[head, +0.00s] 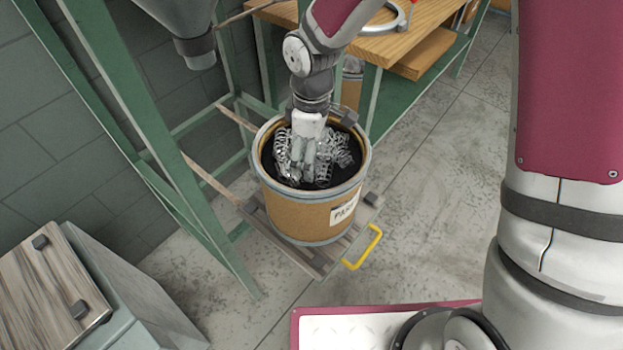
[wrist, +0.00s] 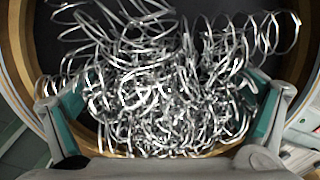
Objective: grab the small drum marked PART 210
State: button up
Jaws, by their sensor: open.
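A tan drum (head: 292,214) with a grey rim stands upright on a low slatted platform in the head view. Its white label (head: 344,208) shows letters like "PAR"; the rest is turned out of sight, so I cannot read a number. Shiny coiled springs (head: 326,172) lie heaped inside on a dark bottom; they also fill the wrist view (wrist: 165,75), with the drum's inner wall around them. My gripper (head: 308,155) points down into the drum's open top. Its two teal-padded fingers are spread at either side of the springs in the wrist view. I cannot tell whether they touch any.
The platform (head: 325,262) has a yellow handle (head: 362,248) at its front right. A green frame (head: 165,150) and a grey hopper (head: 190,25) stand at left. A wooden bench (head: 405,42) is behind, with another drum (head: 351,88) partly hidden. Floor right of the platform is clear.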

jog(key=c, duration=1.8)
jog(key=shift+r, duration=0.1)
jog(key=shift+c, duration=1.1)
